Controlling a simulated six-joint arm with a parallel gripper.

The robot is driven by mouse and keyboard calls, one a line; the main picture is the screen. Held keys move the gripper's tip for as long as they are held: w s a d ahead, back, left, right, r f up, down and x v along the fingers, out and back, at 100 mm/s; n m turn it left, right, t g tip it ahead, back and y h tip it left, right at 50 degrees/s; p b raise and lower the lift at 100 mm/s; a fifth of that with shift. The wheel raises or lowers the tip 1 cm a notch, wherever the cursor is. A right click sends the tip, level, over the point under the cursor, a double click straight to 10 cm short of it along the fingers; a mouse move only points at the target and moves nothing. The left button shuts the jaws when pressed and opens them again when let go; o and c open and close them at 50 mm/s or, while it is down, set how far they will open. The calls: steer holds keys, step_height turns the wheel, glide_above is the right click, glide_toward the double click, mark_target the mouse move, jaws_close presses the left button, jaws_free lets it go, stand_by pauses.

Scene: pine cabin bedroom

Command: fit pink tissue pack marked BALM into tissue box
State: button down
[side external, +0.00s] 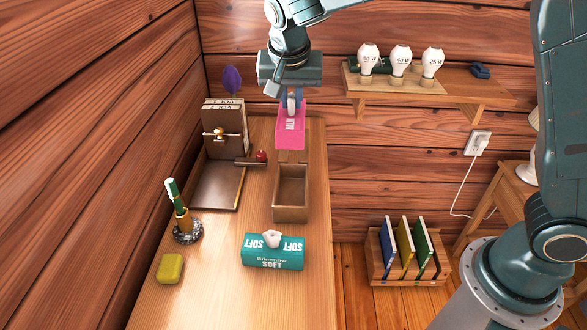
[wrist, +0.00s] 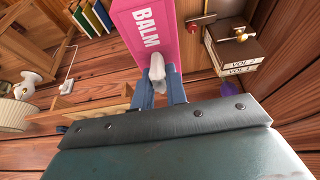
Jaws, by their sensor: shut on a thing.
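The pink tissue pack marked BALM (side external: 290,132) hangs from my gripper (side external: 291,97) in the side view, above the far end of the table. My gripper is shut on the white tissue tuft at the top of the pack. The wrist view also shows the pack (wrist: 143,22) with its BALM lettering and the tuft between my fingers (wrist: 158,88). The open brown tissue box (side external: 291,212) stands on the table, nearer the camera than the pack, and looks empty. The pack is above and beyond the box, apart from it.
A teal SOFT tissue pack (side external: 273,252) lies just in front of the box. A yellow block (side external: 170,268), a pen holder (side external: 186,228) and a brown book stand (side external: 223,140) are on the left. A wall shelf (side external: 440,86) with bulbs is right of my gripper.

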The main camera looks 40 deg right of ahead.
mark_target(290, 146)
step_height(290, 146, down, 20)
steer(key=shift+r, duration=0.1)
stand_by(1.0)
steer(key=shift+f, duration=0.2)
steer(key=c, duration=1.4)
jaws_free()
steer(key=v, duration=1.2)
steer(key=shift+r, duration=0.15)
